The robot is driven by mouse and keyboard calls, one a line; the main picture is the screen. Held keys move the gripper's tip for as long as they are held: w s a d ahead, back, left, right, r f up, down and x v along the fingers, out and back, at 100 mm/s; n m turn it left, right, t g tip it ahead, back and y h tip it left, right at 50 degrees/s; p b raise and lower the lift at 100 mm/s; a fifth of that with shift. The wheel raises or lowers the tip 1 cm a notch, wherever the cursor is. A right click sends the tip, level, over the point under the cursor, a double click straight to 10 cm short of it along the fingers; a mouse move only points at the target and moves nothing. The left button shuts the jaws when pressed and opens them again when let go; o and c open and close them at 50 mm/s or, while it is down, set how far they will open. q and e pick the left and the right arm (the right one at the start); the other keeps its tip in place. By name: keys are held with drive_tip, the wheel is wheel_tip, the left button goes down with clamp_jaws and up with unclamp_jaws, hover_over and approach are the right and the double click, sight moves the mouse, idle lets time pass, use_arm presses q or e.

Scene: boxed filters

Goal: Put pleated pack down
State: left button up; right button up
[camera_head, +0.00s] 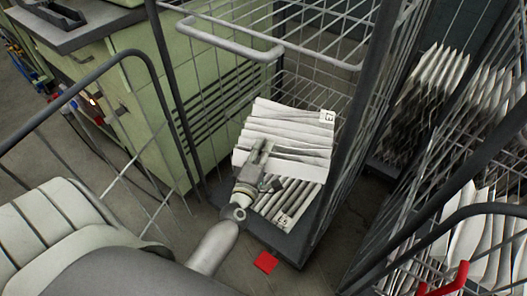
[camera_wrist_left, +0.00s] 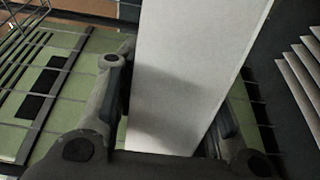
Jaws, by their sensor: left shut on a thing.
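My left gripper (camera_head: 262,165) reaches into the wire cage cart and is shut on a white pleated pack (camera_head: 290,122) by its near side. In the left wrist view the pack's pale flat face (camera_wrist_left: 195,60) stands between the two fingers. Another pleated pack (camera_head: 293,200) with a small printed label lies lower, on the dark cart base (camera_head: 300,248). The held pack is above and behind it; I cannot tell whether they touch. My right gripper is not in view.
Wire mesh walls and dark posts (camera_head: 352,150) enclose the cart, with a grey rail (camera_head: 230,40) across it. More pleated packs (camera_head: 440,95) stand in cages at right. A green cabinet (camera_head: 140,110) is at left. A red patch (camera_head: 266,262) lies on the floor.

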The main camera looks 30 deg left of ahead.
use_arm(q)
drive_tip(key=o, duration=1)
